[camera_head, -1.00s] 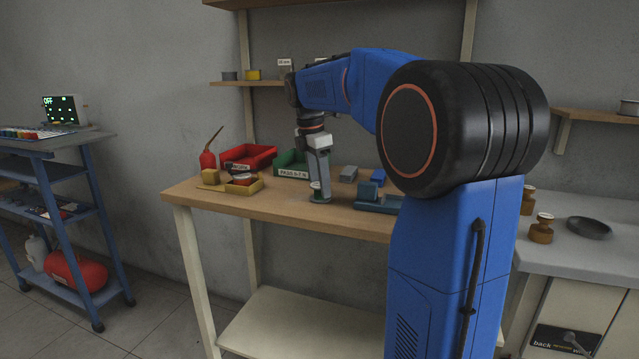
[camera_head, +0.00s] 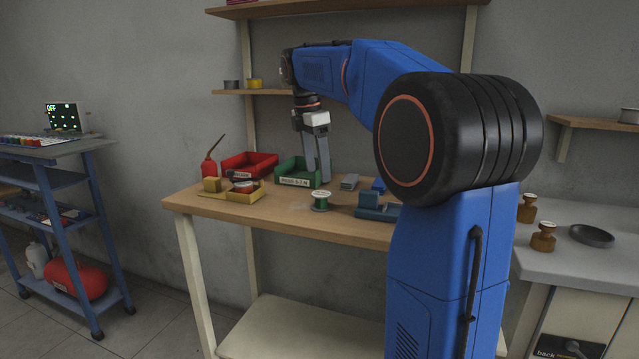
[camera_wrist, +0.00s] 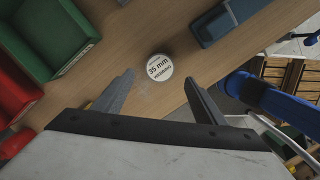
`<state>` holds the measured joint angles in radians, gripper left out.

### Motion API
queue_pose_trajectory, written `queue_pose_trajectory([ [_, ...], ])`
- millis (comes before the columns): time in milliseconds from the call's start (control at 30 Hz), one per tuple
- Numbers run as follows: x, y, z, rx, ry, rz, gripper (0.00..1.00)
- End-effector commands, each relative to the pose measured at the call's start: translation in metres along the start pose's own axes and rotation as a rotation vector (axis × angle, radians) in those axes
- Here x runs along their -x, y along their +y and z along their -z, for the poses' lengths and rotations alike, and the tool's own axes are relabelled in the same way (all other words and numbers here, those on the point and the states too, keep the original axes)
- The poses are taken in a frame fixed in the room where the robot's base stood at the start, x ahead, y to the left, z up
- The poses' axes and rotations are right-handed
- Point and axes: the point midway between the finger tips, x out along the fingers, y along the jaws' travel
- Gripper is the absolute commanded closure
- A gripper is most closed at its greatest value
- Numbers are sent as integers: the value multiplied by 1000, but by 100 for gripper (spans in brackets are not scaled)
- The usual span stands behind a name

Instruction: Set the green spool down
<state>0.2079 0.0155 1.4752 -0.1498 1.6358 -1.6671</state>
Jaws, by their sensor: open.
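The green spool (camera_head: 320,200) stands upright on the wooden workbench (camera_head: 290,219), near its front edge. In the wrist view its round white top label (camera_wrist: 160,67) reads "35 mm". My gripper (camera_head: 319,178) is above and behind the spool, apart from it. In the wrist view the two fingers of my gripper (camera_wrist: 158,88) are spread wide with nothing between them, and the spool lies beyond their tips.
A green bin (camera_head: 297,180) and a red bin (camera_head: 249,165) stand at the back of the bench. A yellow tray (camera_head: 245,193) is left of the spool; a blue-grey block fixture (camera_head: 376,211) is to its right. Bare bench surrounds the spool.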

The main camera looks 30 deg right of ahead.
Motion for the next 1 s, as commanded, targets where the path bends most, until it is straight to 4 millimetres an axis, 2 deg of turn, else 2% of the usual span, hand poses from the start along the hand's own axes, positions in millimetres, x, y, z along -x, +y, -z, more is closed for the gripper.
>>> queue_pose_trajectory([
  [100,20,1,0,0,0,-1,35],
  [300,41,1,0,0,0,0,35],
  [667,46,-3,1,-11,1,-2,35],
  [833,38,-29,16,-114,12,-37,35],
  [1000,15,-73,40,-311,44,-94,35],
])
